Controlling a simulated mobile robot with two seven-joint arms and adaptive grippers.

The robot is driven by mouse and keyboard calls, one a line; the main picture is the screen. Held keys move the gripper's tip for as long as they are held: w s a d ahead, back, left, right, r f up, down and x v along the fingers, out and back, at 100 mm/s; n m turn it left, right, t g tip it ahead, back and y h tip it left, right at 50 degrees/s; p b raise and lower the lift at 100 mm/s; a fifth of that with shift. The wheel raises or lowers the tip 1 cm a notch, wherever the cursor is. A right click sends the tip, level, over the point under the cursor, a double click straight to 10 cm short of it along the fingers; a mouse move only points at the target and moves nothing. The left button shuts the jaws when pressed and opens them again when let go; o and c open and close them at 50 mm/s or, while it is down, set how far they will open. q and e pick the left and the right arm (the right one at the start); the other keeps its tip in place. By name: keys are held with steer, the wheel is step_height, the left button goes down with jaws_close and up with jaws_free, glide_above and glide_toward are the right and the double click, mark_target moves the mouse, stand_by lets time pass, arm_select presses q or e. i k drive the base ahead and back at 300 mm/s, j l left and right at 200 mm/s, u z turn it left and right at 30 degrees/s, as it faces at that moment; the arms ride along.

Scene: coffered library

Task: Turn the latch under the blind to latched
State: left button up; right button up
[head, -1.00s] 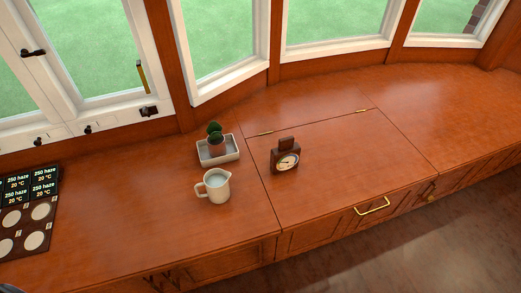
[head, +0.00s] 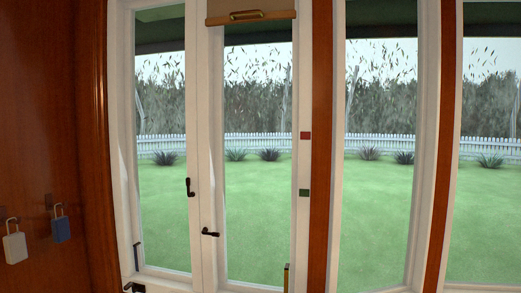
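The blind (head: 228,19) is at the top of the middle window in the head view, mostly rolled up, with a brass pull on its bottom bar. Below it, a black latch handle (head: 210,232) sits on the left side of that window's white frame. Its lever lies roughly level and points right. A second black handle (head: 189,187) on the left window's frame stands upright. Neither gripper is in view.
A red square (head: 305,135) and a green square (head: 305,193) sit on the white frame at right. A brass piece (head: 286,278) is low by the window. A white padlock (head: 15,246) and a blue padlock (head: 61,228) hang on the wooden wall at left.

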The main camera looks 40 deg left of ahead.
mark_target(204, 230)
steer(key=u, duration=1.7)
steer(key=i+j, duration=0.1)
steer(key=j, duration=0.25)
steer(key=i+j, duration=0.1)
steer(key=j, duration=0.25)
steer(key=i+j, duration=0.1)
steer(key=j, duration=0.25)
steer(key=j+z, duration=0.25)
steer(key=z, duration=0.15)
steer(key=j+z, duration=0.25)
steer(key=z, duration=0.2)
steer(key=j+z, duration=0.25)
steer(key=z, duration=0.15)
